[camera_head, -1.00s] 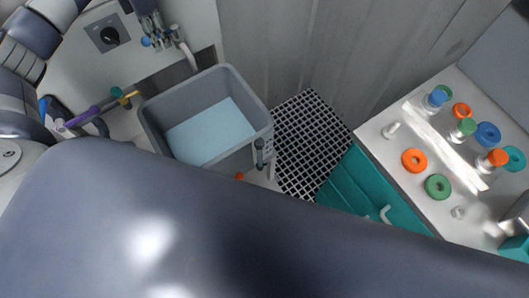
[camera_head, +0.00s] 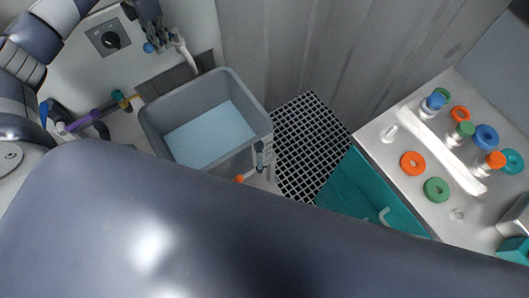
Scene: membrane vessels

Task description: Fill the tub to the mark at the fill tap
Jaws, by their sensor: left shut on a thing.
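The grey tub (camera_head: 160,118) stands below the fill tap (camera_head: 183,48) at the upper left, with light blue water (camera_head: 210,136) across its inside. The tap's pale curved spout hangs over the tub's back edge. A clear upright gauge (camera_head: 263,152) is on the tub's front right side; I cannot make out the mark. My left gripper (camera_head: 158,44) comes down from the top edge and is shut at the tap's handle, beside a blue knob (camera_head: 149,48). Its fingers partly hide what they hold. My right gripper is not in view.
A black dial (camera_head: 111,40) is on the wall panel. A purple and yellow pipe (camera_head: 90,117) runs left of the tub. A dark grating (camera_head: 305,140) and teal cabinet (camera_head: 365,195) lie to the right. A white counter (camera_head: 390,160) holds capped vessels and coloured rings.

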